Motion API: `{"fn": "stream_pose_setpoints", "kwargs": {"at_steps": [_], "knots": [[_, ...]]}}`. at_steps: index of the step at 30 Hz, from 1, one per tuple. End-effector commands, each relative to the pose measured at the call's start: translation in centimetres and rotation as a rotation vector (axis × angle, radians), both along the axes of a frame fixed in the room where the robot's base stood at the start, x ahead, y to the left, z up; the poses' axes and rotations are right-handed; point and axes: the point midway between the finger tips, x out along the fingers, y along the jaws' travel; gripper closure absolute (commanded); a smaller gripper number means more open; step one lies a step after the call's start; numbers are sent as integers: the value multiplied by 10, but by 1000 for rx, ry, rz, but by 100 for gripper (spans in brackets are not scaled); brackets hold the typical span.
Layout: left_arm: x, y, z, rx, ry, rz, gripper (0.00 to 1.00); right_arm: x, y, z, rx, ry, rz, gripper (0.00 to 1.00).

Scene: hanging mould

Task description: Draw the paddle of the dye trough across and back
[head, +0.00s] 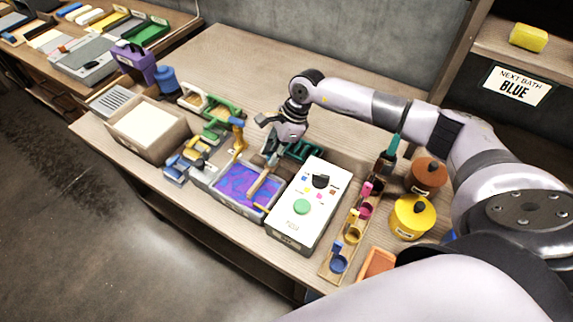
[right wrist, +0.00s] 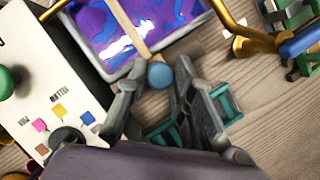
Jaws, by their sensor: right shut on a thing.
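The dye trough (head: 240,209) is a shallow tray holding purple-blue marbled liquid (head: 238,187), left of the white control box. The paddle (head: 260,186) is a pale wooden bar lying over the liquid near the trough's right side. In the right wrist view the paddle (right wrist: 127,22) runs to a round blue knob (right wrist: 160,75) at the trough's edge. My right gripper (head: 271,155) is at the trough's back edge, its fingers closed about the knob end. The exact finger contact is partly hidden. My left gripper is out of view.
The white control box (head: 304,204) stands close on the right. A brass tap (head: 238,138) rises behind the trough. A beige bin (head: 148,128) stands to the left. A rack of small coloured cups (head: 352,232) and yellow (head: 410,216) and orange pots stand at the right.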

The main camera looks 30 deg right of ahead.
Motion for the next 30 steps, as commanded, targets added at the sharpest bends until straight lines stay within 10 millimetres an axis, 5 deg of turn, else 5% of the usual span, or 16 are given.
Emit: {"fn": "stream_pose_setpoints", "kwargs": {"at_steps": [1,6,19,20,30], "knots": [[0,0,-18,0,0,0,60,14,7,-6,4,-12,-1,100],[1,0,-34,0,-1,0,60,34,19,-3,2,-7,-3,100],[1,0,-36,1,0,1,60,41,24,3,3,-8,-3,100],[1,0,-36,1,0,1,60,41,23,3,3,-9,-2,76],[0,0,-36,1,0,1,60,40,23,2,2,-5,-1,58]]}}
